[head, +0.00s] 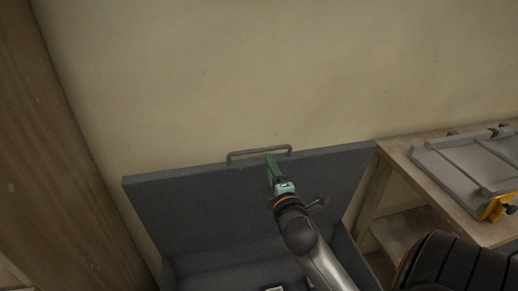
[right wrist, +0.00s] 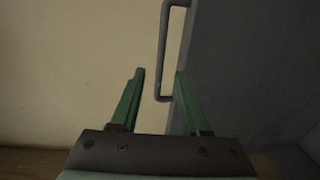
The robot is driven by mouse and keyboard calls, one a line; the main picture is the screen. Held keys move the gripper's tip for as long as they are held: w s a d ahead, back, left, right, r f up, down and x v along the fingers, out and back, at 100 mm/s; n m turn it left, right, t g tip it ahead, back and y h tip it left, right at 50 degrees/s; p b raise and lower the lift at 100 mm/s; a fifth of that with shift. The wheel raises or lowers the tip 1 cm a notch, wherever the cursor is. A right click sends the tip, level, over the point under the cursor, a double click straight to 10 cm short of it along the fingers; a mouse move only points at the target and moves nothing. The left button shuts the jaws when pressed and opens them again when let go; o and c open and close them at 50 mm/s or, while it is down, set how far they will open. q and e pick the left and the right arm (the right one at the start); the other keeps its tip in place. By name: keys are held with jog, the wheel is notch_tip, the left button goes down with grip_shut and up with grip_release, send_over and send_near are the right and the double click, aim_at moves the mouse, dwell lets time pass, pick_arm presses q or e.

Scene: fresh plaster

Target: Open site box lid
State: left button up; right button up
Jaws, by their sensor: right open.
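The grey site box (head: 222,262) stands against the wall. Its lid (head: 190,203) is swung up, with its inner face towards me and the box open below. A grey bar handle (head: 244,153) sits on the lid's top edge. My right gripper (head: 270,160) has green fingers and is at the lid's top edge by the handle. In the right wrist view the right gripper (right wrist: 160,85) is open, with the handle (right wrist: 162,50) showing between and beyond its fingertips, beside the lid (right wrist: 240,70). I cannot tell whether they touch. My left gripper is not in view.
A wooden bench (head: 405,160) stands to the right with a grey flat tool (head: 465,162) that has a yellow part (head: 496,207). A wooden post or panel (head: 45,150) is at the left. A small object (head: 273,288) shows inside the box. Plain wall rises behind.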

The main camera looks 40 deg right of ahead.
aim_at(261, 150)
jog(key=x, duration=0.9)
jog(key=shift+w+d, duration=0.15)
jog(key=shift+w, duration=0.15)
grip_shut()
jog(key=shift+f, duration=0.1)
dwell(0.9)
